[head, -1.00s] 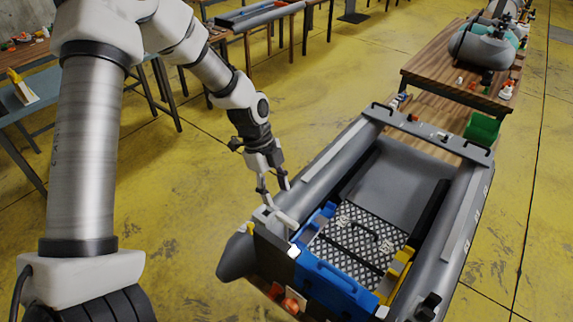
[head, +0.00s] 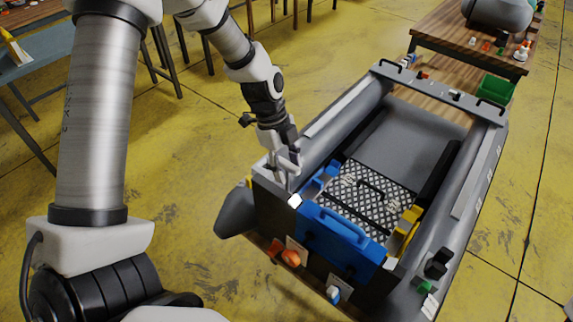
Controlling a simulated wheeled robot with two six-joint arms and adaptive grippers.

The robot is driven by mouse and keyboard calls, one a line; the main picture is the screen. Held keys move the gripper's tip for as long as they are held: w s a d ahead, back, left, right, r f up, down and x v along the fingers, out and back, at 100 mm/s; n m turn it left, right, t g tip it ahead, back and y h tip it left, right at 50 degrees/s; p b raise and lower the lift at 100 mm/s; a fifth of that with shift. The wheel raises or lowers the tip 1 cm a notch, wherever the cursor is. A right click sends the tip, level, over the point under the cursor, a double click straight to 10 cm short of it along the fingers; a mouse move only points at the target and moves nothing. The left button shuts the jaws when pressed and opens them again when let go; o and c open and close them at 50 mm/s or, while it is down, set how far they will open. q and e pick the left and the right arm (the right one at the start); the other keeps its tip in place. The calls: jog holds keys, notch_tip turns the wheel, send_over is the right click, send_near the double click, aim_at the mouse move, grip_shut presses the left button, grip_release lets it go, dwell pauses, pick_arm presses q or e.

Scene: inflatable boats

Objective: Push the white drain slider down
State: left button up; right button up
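The grey inflatable boat (head: 330,120) lies with its dark transom (head: 325,265) towards me. A pale, upright slider-like piece (head: 281,180) stands at the transom's left corner; I take it to be the white drain slider. My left gripper (head: 281,158) points down right at its top, and the two overlap in view. Whether they touch, and whether the fingers are spread or closed, I cannot tell. The slider's lower part is hidden behind the transom edge. My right gripper is not in view.
Yellow blocks (head: 408,226) stand at the right of the chequered floor plate (head: 362,200). A wooden table (head: 470,50) stands behind. The yellow floor left of the boat is clear.

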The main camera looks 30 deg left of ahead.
aim_at(287, 179)
pick_arm(q)
jog(key=shift+w, duration=0.1)
grip_shut()
jog(key=shift+f, duration=0.15)
jog(key=shift+f+b, duration=2.15)
jog(key=shift+f, duration=0.25)
jog(key=shift+o, duration=0.7)
grip_release()
jog(key=shift+r, duration=0.35)
notch_tip(287, 179, up, 7)
jog(key=p, duration=0.5)
jog(key=shift+p, duration=0.35)
